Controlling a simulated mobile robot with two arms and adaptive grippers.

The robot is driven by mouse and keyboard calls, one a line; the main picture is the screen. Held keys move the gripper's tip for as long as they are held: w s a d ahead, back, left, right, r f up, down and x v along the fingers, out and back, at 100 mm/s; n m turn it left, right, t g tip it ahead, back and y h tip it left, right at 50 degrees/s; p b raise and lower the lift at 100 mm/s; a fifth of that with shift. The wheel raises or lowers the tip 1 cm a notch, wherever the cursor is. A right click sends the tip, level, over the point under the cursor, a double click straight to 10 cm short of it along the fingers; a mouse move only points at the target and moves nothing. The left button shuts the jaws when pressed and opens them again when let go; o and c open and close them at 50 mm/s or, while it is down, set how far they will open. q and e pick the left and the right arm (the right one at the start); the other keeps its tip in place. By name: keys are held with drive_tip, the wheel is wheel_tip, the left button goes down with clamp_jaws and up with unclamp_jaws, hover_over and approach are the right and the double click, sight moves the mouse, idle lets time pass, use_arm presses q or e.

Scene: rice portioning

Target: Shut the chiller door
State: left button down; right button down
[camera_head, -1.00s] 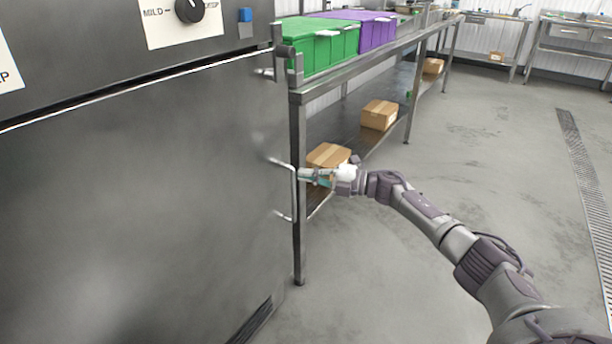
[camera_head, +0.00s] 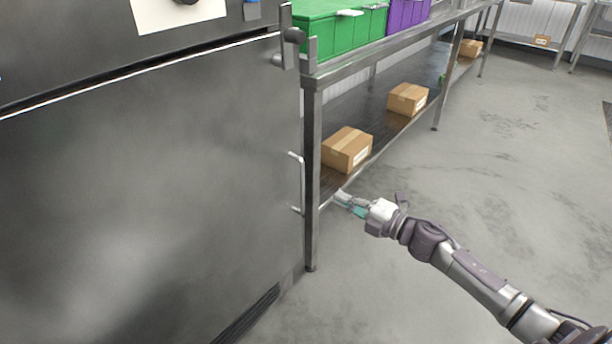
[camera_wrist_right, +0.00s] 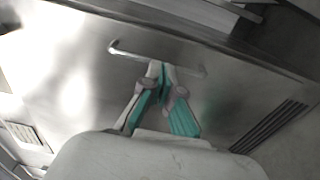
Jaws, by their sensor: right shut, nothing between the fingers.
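The chiller door (camera_head: 150,190) is a large plain grey metal panel filling the left of the head view. It looks flush with the front under the control panel, with a thin bright line along its top edge. Its bar handle (camera_head: 300,182) is on the right edge and also shows in the right wrist view (camera_wrist_right: 135,53). My right gripper (camera_head: 341,197) is shut and empty, to the right of the handle and apart from it. In the right wrist view its fingertips (camera_wrist_right: 161,68) point at the door, just below the handle bar. My left gripper is not in view.
A steel shelf table (camera_head: 312,180) stands close beside the chiller, with green (camera_head: 345,35) and purple (camera_head: 408,12) crates on top. Cardboard boxes (camera_head: 347,149) lie on its lower shelf. The floor (camera_head: 520,180) to the right is open.

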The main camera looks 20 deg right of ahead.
sight(297, 175)
drive_tip(key=shift+m+t+h, duration=0.3)
drive_tip(key=shift+h, duration=0.3)
drive_tip(key=x, duration=0.6)
drive_tip(key=a+b+x, duration=0.1)
drive_tip(key=x, duration=0.5)
drive_tip(key=shift+s+r, duration=0.15)
drive_tip(key=shift+s, duration=0.1)
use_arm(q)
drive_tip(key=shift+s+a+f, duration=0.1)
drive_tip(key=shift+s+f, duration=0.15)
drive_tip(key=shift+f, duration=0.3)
use_arm(e)
drive_tip(key=shift+w, duration=0.1)
